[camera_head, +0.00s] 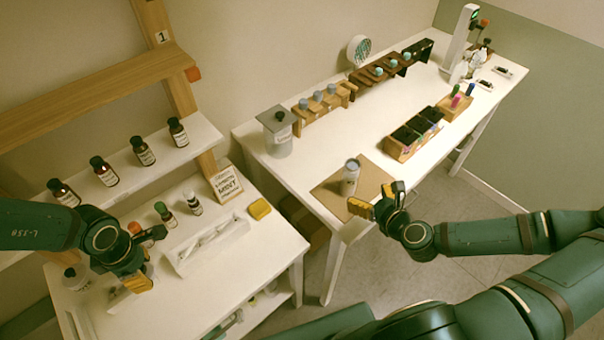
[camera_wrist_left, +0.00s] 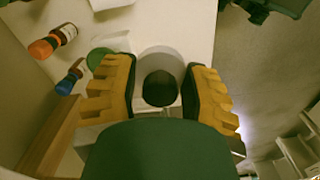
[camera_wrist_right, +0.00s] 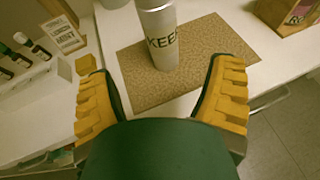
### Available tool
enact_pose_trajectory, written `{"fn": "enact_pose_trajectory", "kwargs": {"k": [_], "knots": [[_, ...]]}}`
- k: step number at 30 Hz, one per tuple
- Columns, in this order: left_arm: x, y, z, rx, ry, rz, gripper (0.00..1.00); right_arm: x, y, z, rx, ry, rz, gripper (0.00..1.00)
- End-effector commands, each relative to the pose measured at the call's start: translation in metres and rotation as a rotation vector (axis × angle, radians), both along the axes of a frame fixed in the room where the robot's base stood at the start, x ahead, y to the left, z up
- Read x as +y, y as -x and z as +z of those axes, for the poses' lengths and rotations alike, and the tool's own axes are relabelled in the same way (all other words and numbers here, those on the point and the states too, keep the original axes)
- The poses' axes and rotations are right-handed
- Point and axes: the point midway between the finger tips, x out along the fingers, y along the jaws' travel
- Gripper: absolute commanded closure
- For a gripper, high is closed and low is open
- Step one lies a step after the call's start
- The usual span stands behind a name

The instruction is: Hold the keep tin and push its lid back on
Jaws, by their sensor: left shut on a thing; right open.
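The keep tin (camera_head: 350,178) is a pale upright cylinder on a brown mat (camera_head: 326,193) at the near end of the long table. Its dark lettering shows in the right wrist view (camera_wrist_right: 160,45), where its top is cut off. I cannot tell whether the lid is on. My right gripper (camera_head: 380,199) is open and empty, beside the tin on its near side; its fingers (camera_wrist_right: 159,72) do not touch it. My left gripper (camera_head: 138,281) is over the left table, shut on a pale round thing (camera_wrist_left: 172,62) with a dark round part; I cannot tell if this is the lid.
A white tray (camera_head: 240,226) and small bottles (camera_head: 193,203) stand on the left table, with a sign (camera_head: 226,185) behind. A lidded jar (camera_head: 279,147), wooden racks (camera_head: 312,112) and a box of dark compartments (camera_head: 404,147) stand on the long table. Its middle is clear.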

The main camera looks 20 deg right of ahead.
Motion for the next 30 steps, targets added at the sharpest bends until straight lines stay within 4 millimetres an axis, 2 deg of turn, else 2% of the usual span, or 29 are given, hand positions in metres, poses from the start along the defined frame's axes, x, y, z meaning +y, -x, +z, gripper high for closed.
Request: {"fn": "enact_pose_trajectory", "kwargs": {"k": [4, 7, 9, 17, 30], "knots": [[0.0, 0.0, 0.0, 0.0, 0.0, -0.001, 0.67, 0.001, -0.008, -0.003, 0.0, 0.0, 0.003, 0.19], [0.0, 0.0, 0.0, 0.0, 0.0, -0.001, 0.67, 0.003, -0.022, -0.009, 0.0, 0.001, 0.006, 0.19], [0.0, 0.0, -0.012, 0.0, 0.0, -0.001, 0.67, -0.002, -0.023, -0.013, -0.002, 0.004, -0.003, 0.19], [0.0, 0.0, -0.043, 0.0, 0.0, -0.002, 0.67, -0.01, -0.03, -0.012, -0.009, 0.002, -0.013, 0.19], [0.0, 0.0, -0.092, 0.0, 0.0, -0.002, 0.67, -0.012, -0.038, -0.012, -0.014, 0.002, -0.015, 0.19]]}}
